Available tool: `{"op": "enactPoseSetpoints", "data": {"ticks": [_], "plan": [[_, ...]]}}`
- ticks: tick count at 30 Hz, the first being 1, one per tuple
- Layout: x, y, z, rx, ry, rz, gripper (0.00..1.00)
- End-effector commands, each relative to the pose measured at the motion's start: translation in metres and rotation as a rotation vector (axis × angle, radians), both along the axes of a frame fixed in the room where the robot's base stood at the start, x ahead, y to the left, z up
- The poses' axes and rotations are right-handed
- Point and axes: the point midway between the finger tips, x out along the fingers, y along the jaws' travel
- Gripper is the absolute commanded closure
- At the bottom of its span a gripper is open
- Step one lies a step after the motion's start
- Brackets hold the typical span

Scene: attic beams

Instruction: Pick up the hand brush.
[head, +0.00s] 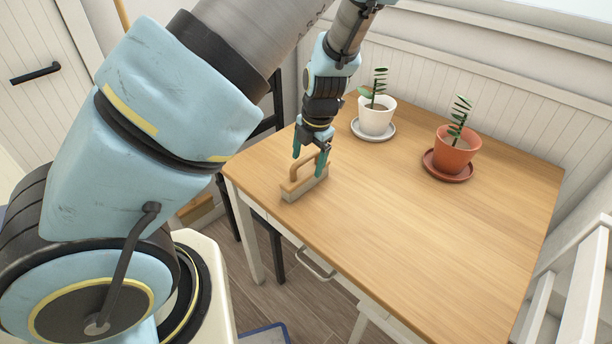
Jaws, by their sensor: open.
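The hand brush (304,187) lies on the wooden table (430,220) near its left edge. It has a wooden back with an arched wooden handle on top and pale bristles below. My gripper (309,163) is open, pointing down at the brush's handle. Its two teal fingers show on either side of the handle's upper part in the head view. I cannot tell whether the fingers touch the handle. Part of the handle is hidden behind the near finger.
A white pot with a plant (376,116) stands on a saucer behind the brush. A terracotta pot with a plant (452,150) stands at the back right. A dark chair (268,125) is by the table's left side. The table's middle and front are clear.

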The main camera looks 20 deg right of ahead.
Motion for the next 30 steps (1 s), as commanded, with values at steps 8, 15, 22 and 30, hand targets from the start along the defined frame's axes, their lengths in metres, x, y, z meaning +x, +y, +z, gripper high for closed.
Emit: {"op": "enactPoseSetpoints", "data": {"ticks": [8,15,22,30], "plan": [[0.003,0.001,-0.035,0.001,0.000,0.000,0.16],[0.003,0.001,-0.036,0.000,0.000,-0.001,0.16],[0.003,0.001,-0.036,0.001,0.001,-0.001,0.40],[0.003,0.001,-0.036,0.001,0.001,-0.001,0.70]]}}
